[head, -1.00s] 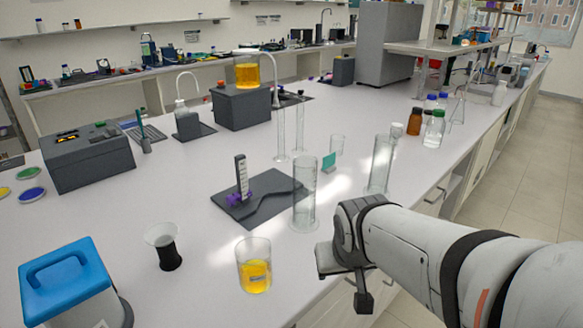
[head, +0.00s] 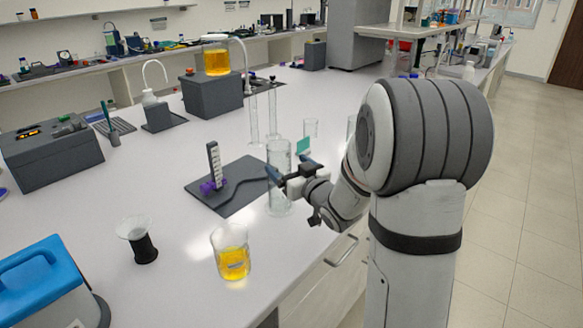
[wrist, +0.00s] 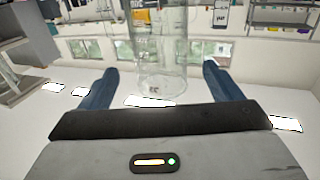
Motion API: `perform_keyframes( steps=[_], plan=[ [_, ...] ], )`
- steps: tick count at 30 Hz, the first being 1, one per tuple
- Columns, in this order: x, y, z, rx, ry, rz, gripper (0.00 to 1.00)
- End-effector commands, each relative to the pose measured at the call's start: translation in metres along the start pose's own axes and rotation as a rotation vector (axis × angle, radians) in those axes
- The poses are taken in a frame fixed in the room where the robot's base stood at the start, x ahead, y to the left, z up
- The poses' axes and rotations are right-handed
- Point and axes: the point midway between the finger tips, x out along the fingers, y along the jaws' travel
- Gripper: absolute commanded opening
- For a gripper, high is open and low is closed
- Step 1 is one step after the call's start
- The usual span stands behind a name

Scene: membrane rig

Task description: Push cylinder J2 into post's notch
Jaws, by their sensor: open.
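A tall clear glass cylinder (head: 279,203) stands upright on the bench at the right front corner of a dark plate. I cannot read its label clearly enough to confirm J2. My gripper (head: 288,167) is open at the cylinder's upper part. In the wrist view, the cylinder (wrist: 160,55) shows between my blue fingers (wrist: 160,82), with a gap on each side.
A beaker of yellow liquid (head: 231,257) and a dark-based funnel cup (head: 138,242) stand in front. Another glass cylinder is partly hidden by my arm. The bench's right edge runs below my arm.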

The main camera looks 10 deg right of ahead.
Motion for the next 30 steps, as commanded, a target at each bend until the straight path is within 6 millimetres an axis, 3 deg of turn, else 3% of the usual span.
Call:
perform_keyframes(
  steps=[15, 26, 30],
  plan=[
    [0.068, -0.001, -0.001, -0.001, 0.0, -0.002, 0.85],
    [0.074, -0.002, 0.0, -0.001, 0.001, -0.001, 0.85],
    [0.074, -0.002, 0.0, -0.001, 0.001, -0.001, 0.75]
  ],
)
